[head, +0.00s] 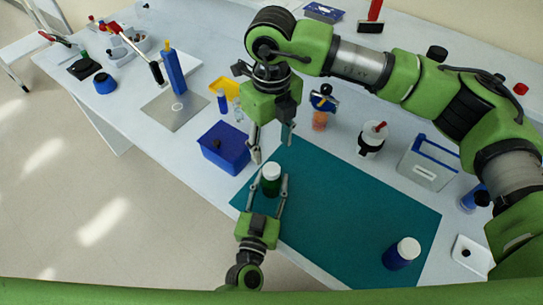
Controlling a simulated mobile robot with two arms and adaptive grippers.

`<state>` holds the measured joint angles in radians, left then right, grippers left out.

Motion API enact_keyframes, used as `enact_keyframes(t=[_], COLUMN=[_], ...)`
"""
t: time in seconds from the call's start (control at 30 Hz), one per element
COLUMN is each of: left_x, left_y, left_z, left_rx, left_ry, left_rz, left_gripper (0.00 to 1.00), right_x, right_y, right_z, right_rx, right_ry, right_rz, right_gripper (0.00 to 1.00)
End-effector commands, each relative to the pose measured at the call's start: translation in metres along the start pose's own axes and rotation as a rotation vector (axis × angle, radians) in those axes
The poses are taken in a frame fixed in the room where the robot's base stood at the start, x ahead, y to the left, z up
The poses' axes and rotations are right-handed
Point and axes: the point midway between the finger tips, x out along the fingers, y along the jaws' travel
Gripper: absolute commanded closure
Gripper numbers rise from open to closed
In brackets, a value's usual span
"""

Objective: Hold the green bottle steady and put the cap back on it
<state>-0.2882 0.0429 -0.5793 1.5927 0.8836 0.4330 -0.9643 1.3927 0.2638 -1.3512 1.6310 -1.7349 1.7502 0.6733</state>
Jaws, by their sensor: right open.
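The green bottle (271,188) stands upright near the left corner of the teal mat. A round white top (271,170), looking like a cap, shows on it; I cannot tell how firmly it sits. My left gripper (269,180) comes from the front edge with one finger on each side of the bottle. Whether both fingers touch it is unclear. My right gripper (272,146) is open and empty, its fingers pointing down just behind and above the bottle.
The teal mat (335,215) is mostly bare. A blue bin (223,147) is close at left. A grey caddy (426,165) and a white dish (470,254) stand to the right.

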Motion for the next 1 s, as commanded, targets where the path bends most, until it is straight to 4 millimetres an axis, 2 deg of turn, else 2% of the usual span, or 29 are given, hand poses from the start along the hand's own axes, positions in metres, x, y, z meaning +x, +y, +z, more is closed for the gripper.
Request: enact_keyframes(t=[0.1,0.2,0.57,0.6,0.63,0.67,1.0], left_x=[0.0,0.0,0.0,0.0,0.0,0.0,-0.001], left_y=[0.0,0.0,0.0,0.0,0.0,0.0,0.0], left_z=[0.0,0.0,-0.001,-0.001,-0.001,-0.001,0.0], left_rx=[0.0,0.0,0.0,0.0,0.0,0.0,0.0], left_ry=[0.001,0.001,0.001,0.001,0.001,0.001,0.0], left_rz=[0.0,0.0,0.0,0.0,0.0,0.0,0.0], left_gripper=[1.0,1.0,1.0,0.56,0.48,0.44,0.44], right_x=[-0.019,-0.029,-0.034,-0.034,-0.034,-0.034,-0.034], right_y=[0.0,0.0,0.0,0.0,0.0,0.0,0.0], right_z=[0.001,0.0,0.0,0.0,0.0,0.0,0.0], right_rx=[0.0,0.0,0.0,0.0,0.0,0.0,0.0], right_ry=[-0.001,-0.001,0.001,0.001,0.001,0.001,0.001], right_rz=[-0.001,0.0,0.0,0.0,0.0,0.0,0.0], right_gripper=[0.52,0.52,0.52,0.52,0.52,0.52,0.52])
